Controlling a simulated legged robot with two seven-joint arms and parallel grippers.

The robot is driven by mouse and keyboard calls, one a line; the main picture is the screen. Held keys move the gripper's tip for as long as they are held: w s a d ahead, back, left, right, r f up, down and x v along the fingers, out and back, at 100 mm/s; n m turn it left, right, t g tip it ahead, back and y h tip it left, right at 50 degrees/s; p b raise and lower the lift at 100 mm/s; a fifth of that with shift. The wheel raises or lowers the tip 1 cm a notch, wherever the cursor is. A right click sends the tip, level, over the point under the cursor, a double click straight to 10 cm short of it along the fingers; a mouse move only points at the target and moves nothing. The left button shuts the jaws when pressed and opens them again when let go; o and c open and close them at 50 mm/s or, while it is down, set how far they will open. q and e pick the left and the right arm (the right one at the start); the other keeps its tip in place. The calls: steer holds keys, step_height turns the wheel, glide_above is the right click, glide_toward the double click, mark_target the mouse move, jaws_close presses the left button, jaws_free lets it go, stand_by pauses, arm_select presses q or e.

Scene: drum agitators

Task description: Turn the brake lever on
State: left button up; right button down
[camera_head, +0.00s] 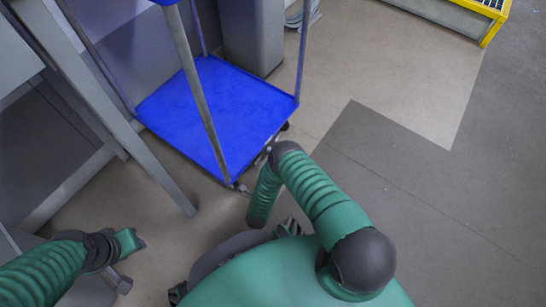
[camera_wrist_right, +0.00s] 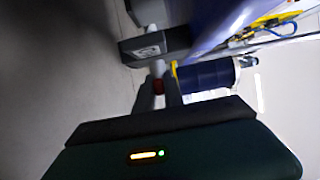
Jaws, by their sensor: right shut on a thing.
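I cannot tell for sure that this part is the brake lever. Just beyond the fingers is a dark grey block with a white label (camera_wrist_right: 150,48). In the head view my right forearm points down beside the cart, and I cannot make out its fingers. My left gripper (camera_head: 125,264) is at the lower left, above the floor; its opening is unclear. No brake lever stands out in the head view.
A cart with a blue platform (camera_head: 222,105), grey posts and small wheels stands ahead. Grey frame legs (camera_head: 110,120) are at the left. A yellow-framed unit (camera_head: 490,32) is at the far right. The floor (camera_head: 430,190) at right is clear. A dark blue drum (camera_wrist_right: 208,74) shows in the wrist view.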

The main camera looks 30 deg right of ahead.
steer(key=shift+s+f, duration=0.15)
steer(key=shift+f, duration=0.1)
steer(key=c, duration=1.6)
jaws_free()
steer(key=shift+o, duration=0.8)
steer(key=shift+r, duration=0.1)
arm_select(q)
steer(key=shift+s+f, duration=0.1)
